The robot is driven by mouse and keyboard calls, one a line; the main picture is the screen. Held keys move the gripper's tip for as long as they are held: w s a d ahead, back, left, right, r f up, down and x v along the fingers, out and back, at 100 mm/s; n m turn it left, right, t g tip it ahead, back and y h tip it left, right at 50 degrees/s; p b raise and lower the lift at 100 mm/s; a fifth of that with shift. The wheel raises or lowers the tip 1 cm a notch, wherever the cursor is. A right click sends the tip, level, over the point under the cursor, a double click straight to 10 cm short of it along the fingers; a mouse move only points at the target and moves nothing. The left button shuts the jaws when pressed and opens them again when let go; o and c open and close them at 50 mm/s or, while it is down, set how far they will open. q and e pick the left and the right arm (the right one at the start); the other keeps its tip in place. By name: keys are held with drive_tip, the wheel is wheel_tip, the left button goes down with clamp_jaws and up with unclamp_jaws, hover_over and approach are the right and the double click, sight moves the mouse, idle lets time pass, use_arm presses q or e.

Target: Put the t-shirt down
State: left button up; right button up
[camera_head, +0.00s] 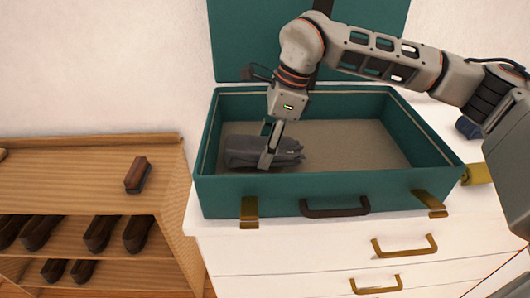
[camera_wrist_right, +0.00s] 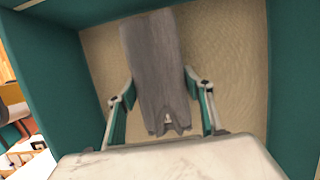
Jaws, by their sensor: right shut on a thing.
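A folded dark grey t-shirt (camera_head: 240,151) lies low inside the left part of an open green suitcase (camera_head: 275,189). My right gripper (camera_head: 270,152) reaches down into the suitcase and is shut on the t-shirt, with one finger in front of it. In the right wrist view the t-shirt (camera_wrist_right: 155,60) lies between the two fingers of the right gripper (camera_wrist_right: 163,105), over the beige lining. I cannot tell whether the t-shirt touches the suitcase floor along its whole length. My left gripper does not show.
The suitcase stands on a white chest of drawers (camera_head: 290,250), its lid (camera_head: 240,40) raised at the back. The right part of its inside is clear. A yellow rolled item (camera_head: 477,174) and a dark blue item (camera_head: 467,128) lie right of it. A wooden shoe rack (camera_head: 80,165) with a brush (camera_head: 138,175) stands left.

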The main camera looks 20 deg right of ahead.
drive_tip(key=shift+f, duration=0.95)
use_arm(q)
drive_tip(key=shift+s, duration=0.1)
use_arm(e)
drive_tip(key=shift+r, duration=0.1)
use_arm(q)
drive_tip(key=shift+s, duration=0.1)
use_arm(e)
drive_tip(key=shift+f, duration=0.2)
drive_tip(key=o, duration=1.2)
drive_tip(key=shift+c, duration=0.2)
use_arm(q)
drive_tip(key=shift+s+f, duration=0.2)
use_arm(e)
drive_tip(key=shift+o, duration=0.3)
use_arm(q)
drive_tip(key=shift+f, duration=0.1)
